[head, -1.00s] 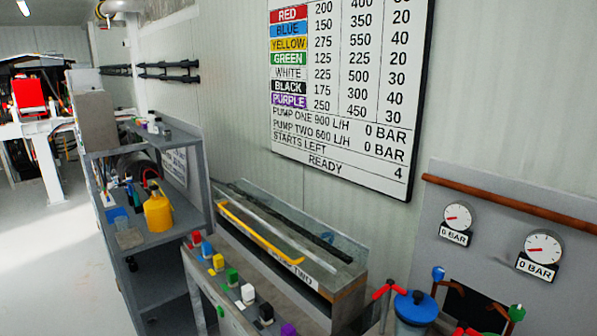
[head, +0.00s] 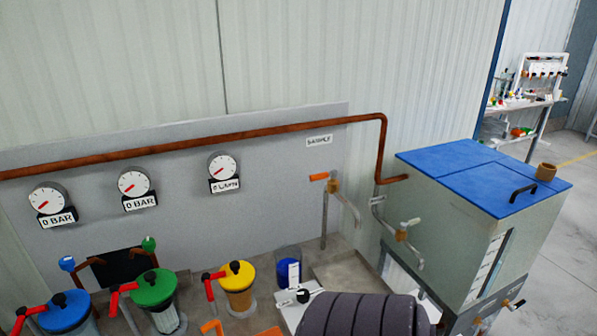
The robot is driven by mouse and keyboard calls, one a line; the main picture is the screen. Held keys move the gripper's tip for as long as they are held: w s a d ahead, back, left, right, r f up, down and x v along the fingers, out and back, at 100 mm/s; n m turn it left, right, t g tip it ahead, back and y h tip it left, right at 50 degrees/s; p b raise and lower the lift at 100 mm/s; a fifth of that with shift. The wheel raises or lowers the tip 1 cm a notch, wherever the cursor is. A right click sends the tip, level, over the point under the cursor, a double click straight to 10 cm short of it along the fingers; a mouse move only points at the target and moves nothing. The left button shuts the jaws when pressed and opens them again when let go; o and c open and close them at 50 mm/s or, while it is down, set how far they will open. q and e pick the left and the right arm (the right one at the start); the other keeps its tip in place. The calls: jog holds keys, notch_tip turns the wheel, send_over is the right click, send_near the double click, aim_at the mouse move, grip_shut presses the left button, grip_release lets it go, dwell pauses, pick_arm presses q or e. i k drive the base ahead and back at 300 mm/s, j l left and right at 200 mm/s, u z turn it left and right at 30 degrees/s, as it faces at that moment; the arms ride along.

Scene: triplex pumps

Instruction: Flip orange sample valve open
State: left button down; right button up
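The orange sample valve handle (head: 319,177) is in the head view, on the grey panel under a white SAMPLE label (head: 319,140). The handle lies nearly level and points left from a brass valve body (head: 333,186). A bent metal spout (head: 347,207) curves down to the right of the body. A vertical metal pipe (head: 324,222) runs below it. Neither of my grippers is in view. Nothing is touching the valve.
Blue (head: 66,312), green (head: 153,287) and yellow (head: 237,275) capped housings with red levers stand below the gauges. A blue-lidded tank (head: 470,170) stands right. A dark ribbed shape (head: 365,313) covers the bottom centre. Space directly before the valve looks clear.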

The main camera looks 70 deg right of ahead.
aim_at(319, 176)
jog(key=z, duration=2.4)
jog(key=i+l, duration=0.35)
jog(key=u, duration=0.05)
